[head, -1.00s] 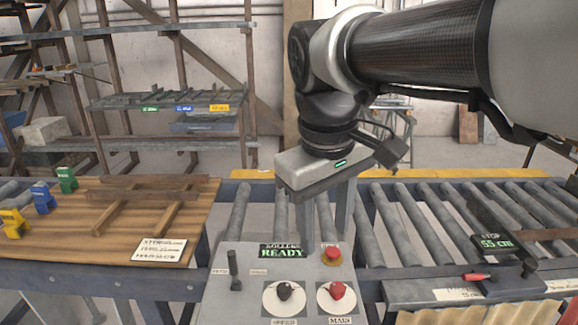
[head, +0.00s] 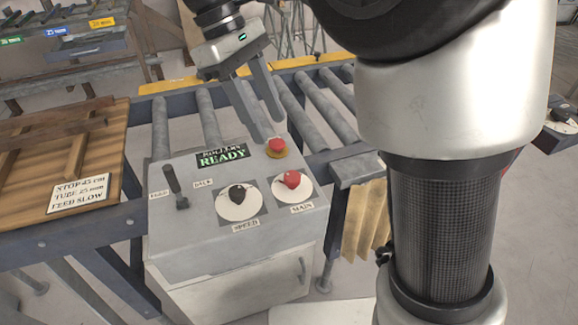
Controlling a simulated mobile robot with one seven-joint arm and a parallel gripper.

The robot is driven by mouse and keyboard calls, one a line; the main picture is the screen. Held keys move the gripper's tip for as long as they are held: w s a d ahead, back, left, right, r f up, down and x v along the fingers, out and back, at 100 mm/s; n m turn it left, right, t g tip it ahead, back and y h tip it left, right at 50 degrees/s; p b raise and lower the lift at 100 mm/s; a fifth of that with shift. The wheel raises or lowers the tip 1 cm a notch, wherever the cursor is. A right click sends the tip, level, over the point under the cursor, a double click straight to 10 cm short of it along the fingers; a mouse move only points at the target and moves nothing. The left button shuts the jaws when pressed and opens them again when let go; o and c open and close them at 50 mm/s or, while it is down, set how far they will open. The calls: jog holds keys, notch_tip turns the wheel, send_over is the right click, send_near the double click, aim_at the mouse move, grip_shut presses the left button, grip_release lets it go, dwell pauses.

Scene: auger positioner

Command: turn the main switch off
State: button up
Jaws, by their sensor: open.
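The main switch (head: 291,180) is a red knob on a white round dial, with a label reading MAIN below it. It sits at the right front of the grey control panel (head: 190,240). My gripper (head: 262,135) hangs above the panel's back edge with its two fingers apart and nothing between them. Its fingertips are close to the red emergency button (head: 277,146) in the picture, and I cannot tell whether they touch it. The main switch lies in front of the fingers, fully visible.
A black speed knob (head: 237,194) is left of the main switch, and a black lever (head: 173,183) stands further left. A display (head: 222,156) reads ROLLERS READY. Rollers (head: 325,105) lie behind the panel.

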aim_at(292, 176)
jog(key=b+x, duration=0.1)
jog(key=x, duration=1.1)
jog(key=shift+b, duration=0.4)
jog(key=shift+c, duration=0.2)
jog(key=c, duration=1)
